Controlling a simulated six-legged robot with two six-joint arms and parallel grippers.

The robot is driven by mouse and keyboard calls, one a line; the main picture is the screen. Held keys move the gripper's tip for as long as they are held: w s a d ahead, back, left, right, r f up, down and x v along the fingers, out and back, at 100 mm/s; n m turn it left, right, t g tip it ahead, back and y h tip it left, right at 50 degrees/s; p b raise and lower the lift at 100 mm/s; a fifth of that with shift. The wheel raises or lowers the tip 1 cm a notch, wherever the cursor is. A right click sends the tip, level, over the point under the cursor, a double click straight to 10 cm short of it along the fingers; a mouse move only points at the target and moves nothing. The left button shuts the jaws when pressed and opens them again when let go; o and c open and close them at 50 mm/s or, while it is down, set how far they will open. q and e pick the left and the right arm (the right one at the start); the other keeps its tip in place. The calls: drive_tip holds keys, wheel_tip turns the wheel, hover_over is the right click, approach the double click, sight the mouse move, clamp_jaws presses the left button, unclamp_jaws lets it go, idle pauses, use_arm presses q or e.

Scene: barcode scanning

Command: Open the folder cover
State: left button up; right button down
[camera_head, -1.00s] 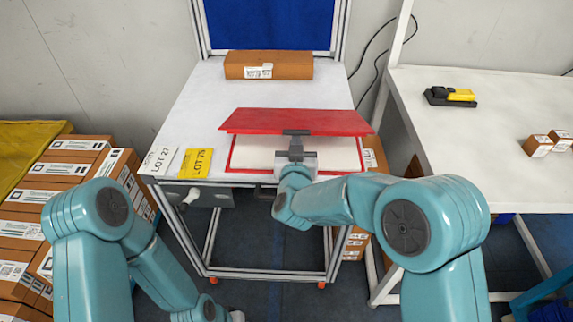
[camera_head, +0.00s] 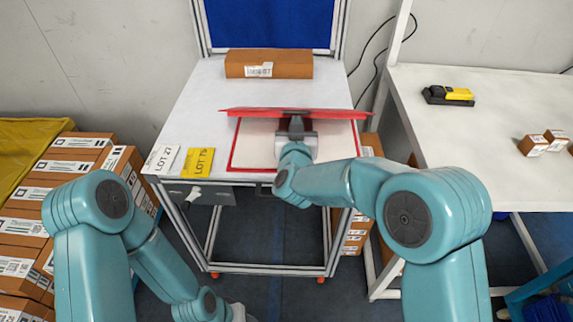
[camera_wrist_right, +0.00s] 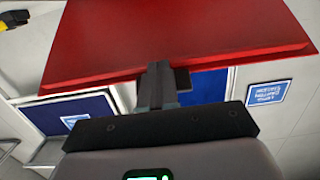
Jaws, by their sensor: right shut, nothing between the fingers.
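The red folder lies on the white table. Its cover (camera_head: 290,112) is raised, seen nearly edge-on in the head view, above the white inside pages (camera_head: 252,140). My right gripper (camera_head: 296,122) is shut and empty, with its fingertips under the cover against or very near its underside. In the right wrist view the red cover (camera_wrist_right: 180,40) spans the top and the closed fingers (camera_wrist_right: 158,82) reach to its lower edge. Whether they touch cannot be told for sure. My left arm is low at the left; its gripper (camera_head: 235,312) is mostly cut off at the bottom edge.
A brown box (camera_head: 290,64) with a label stands at the table's back. LOT 27 (camera_head: 161,160) and yellow LOT 75 (camera_head: 198,162) cards lie left of the folder. A side table (camera_head: 490,100) at right holds a yellow-black scanner (camera_head: 450,95) and small boxes (camera_head: 535,145). Stacked boxes stand at left.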

drive_tip(key=shift+w+r+p, duration=0.55)
drive_tip(key=shift+r+p, duration=0.05)
drive_tip(key=shift+r, duration=0.3)
drive_tip(key=shift+w+r+p, duration=0.55)
drive_tip(key=shift+r, duration=0.35)
drive_tip(key=w+r+p, duration=0.3)
drive_tip(key=shift+r, duration=0.1)
drive_tip(key=shift+w+r, duration=0.7)
drive_tip(key=shift+w, duration=0.25)
drive_tip(key=w+r, duration=0.3)
drive_tip(key=w, duration=0.3)
drive_tip(key=shift+r, duration=0.2)
drive_tip(key=shift+s, duration=0.1)
